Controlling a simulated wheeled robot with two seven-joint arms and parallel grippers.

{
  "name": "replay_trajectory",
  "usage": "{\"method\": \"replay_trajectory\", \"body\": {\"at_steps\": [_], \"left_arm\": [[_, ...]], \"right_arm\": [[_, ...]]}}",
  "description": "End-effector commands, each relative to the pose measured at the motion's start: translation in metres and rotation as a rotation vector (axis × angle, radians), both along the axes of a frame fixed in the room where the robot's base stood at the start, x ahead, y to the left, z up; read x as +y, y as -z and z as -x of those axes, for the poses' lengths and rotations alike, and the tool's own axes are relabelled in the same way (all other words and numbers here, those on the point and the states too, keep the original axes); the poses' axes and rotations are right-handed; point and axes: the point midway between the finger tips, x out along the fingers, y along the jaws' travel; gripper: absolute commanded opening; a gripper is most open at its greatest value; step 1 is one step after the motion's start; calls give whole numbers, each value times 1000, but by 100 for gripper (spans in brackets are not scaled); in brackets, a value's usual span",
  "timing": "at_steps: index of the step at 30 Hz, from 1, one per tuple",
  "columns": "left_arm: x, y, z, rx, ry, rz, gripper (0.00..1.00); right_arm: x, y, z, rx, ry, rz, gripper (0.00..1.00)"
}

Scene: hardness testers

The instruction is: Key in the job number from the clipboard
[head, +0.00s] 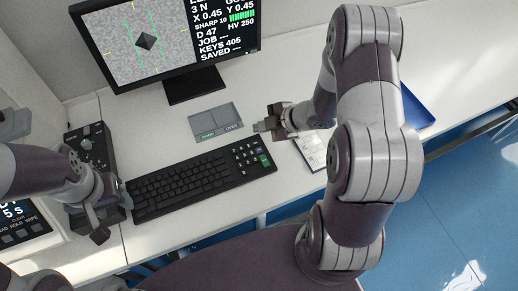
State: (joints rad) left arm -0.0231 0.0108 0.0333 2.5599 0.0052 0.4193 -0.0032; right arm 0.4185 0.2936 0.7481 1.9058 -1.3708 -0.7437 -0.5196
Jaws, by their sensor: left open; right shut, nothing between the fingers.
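The black keyboard (185,186) lies on the desk, with a number pad (250,157) at its right end that has a green key. The monitor (165,45) shows a dark diamond mark and text, with dashes after JOB and KEYS 405. A pale printed sheet (312,150), perhaps the clipboard, lies right of the number pad; my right arm covers part of it and its print is unreadable. My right gripper (262,126) is shut and empty, above the desk just beyond the number pad. My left gripper (112,212) is open at the keyboard's left end.
A black control box (91,146) with a knob stands at left, and a panel with a lit display (22,226) is at the left edge. A blue tray (416,108) is partly hidden behind my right arm.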

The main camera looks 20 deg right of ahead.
Motion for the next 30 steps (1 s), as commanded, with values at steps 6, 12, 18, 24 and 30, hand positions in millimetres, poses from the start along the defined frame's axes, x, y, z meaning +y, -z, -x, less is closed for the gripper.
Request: {"method": "replay_trajectory", "body": {"at_steps": [6,12,18,24,30], "left_arm": [[0,26,0,0,0,0,52],[0,57,0,0,0,0,52],[0,78,0,0,0,0,52],[0,83,0,0,0,0,52],[0,81,0,0,0,0,52]], "right_arm": [[0,25,0,1,1,0,0],[0,55,0,2,1,0,0],[0,79,0,1,2,0,0],[0,86,0,0,2,0,0],[0,85,0,1,1,0,0]]}}
